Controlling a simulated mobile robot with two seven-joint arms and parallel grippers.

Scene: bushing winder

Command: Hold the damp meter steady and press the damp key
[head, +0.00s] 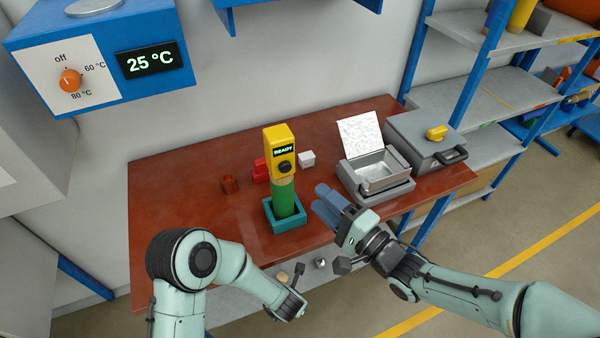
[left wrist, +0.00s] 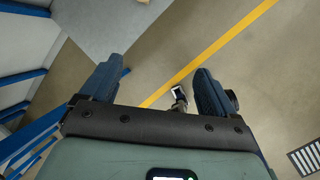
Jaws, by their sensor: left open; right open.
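The damp meter (head: 281,170) stands upright in a teal holder (head: 288,227) on the red-brown table. It has a yellow head, a tan collar and a green grip. Its display reads READY, and the round black damp key (head: 285,167) sits just below the display. My right gripper (head: 322,201) is open, to the right of the meter and apart from it, with its blue fingers pointing left. My left gripper (left wrist: 158,78) is open and empty over the floor in the left wrist view. Its fingers cannot be made out in the head view, where the left forearm is low in front of the table.
A small dark red block (head: 230,183), a red object (head: 261,170) and a white block (head: 307,160) lie near the meter. A grey open-lidded box (head: 377,187) and a grey case (head: 420,140) stand at right. A blue heater unit (head: 100,60) reading 25 °C hangs upper left.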

